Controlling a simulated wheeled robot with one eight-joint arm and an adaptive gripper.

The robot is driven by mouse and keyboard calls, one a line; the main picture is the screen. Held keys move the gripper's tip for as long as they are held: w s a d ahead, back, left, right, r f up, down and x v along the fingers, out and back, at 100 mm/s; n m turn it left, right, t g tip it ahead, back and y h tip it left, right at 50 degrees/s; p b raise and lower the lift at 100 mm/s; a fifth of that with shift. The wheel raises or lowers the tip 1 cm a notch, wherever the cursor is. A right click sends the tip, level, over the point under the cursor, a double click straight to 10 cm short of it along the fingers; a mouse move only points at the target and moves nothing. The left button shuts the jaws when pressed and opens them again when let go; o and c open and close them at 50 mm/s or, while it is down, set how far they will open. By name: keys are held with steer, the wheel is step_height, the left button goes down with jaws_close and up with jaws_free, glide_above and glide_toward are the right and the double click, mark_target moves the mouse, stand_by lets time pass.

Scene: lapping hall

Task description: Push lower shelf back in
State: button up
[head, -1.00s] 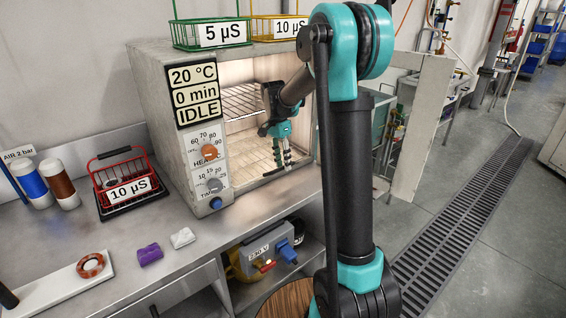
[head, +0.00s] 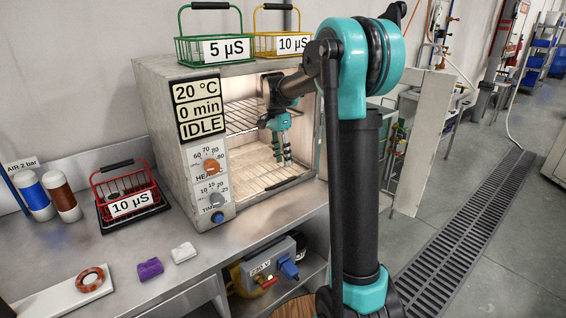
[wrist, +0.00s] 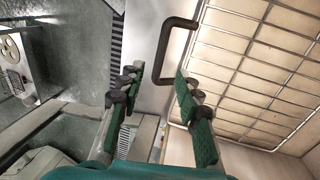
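A grey oven (head: 150,115) stands open at the front on the steel bench. An upper wire shelf (head: 245,116) shows inside it. The lower shelf (head: 262,180) is low in the chamber and hard to make out behind my arm. The wrist view shows a wire shelf (wrist: 262,62) with a dark bar handle (wrist: 165,45) at its front edge. I take it for the lower one. My gripper (head: 284,160) points down at the oven opening. In the wrist view its green-padded fingers (wrist: 160,85) are apart with nothing between them; the handle is just beyond their tips.
Green (head: 212,50) and yellow (head: 278,42) baskets stand on the oven. A red basket (head: 128,197), a purple piece (head: 150,268) and a white piece (head: 184,253) are on the bench. A pale upright panel (head: 420,140) stands right of the opening.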

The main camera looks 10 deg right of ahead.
steer(key=shift+s, duration=0.1)
steer(key=t+y, duration=0.2)
steer(key=t, duration=0.2)
glide_toward(286, 181)
steer(key=f, duration=0.2)
steer(key=w+f, duration=0.1)
steer(key=f, duration=0.5)
steer(key=shift+w+a, duration=0.3)
steer(key=shift+a, duration=0.05)
stand_by(0.5)
steer(key=shift+c, duration=0.5)
jaws_close()
